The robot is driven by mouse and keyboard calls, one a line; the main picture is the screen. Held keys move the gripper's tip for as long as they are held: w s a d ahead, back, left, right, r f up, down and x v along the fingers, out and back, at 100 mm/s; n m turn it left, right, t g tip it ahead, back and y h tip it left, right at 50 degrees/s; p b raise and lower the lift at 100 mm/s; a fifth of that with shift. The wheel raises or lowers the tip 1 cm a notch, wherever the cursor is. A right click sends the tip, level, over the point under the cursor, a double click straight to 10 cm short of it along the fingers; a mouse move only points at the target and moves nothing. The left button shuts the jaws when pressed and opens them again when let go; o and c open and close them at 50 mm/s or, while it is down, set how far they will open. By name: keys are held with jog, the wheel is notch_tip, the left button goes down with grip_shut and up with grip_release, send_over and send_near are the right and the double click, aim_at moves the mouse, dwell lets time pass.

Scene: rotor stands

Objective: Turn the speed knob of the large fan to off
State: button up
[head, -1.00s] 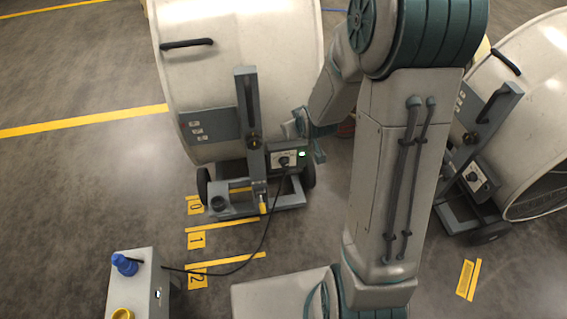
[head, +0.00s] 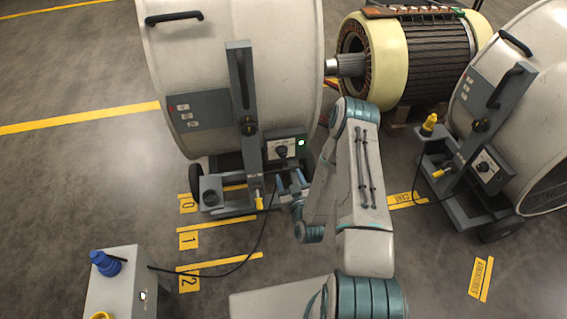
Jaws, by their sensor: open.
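The large fan (head: 250,60) is a big cream drum on a wheeled grey stand, left of centre in the head view. Its control box (head: 287,143) sits low on the right of the stand, with a dark speed knob (head: 281,152) and a lit green indicator (head: 301,142). The knob's pointer is too small to read. My gripper (head: 287,180) is open and empty, just below the control box and apart from the knob. Its fingers point up toward the box.
A second fan (head: 525,110) with its own knob box (head: 488,167) stands at the right. A large motor (head: 415,60) lies behind, between the fans. A grey box (head: 118,285) with a blue plug (head: 104,262) stands front left, and a black cable (head: 235,268) runs to the large fan.

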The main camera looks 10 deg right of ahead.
aim_at(283, 155)
jog(key=shift+m+t+h, duration=0.4)
jog(key=shift+m+h, duration=0.1)
jog(key=w, duration=0.4)
jog(key=w+f+b, duration=0.1)
jog(key=w, duration=0.2)
jog(key=w+f+b, duration=0.1)
jog(key=w, duration=0.3)
jog(key=shift+w+d+f, duration=0.15)
jog(key=shift+w, duration=0.15)
jog(key=c, duration=1)
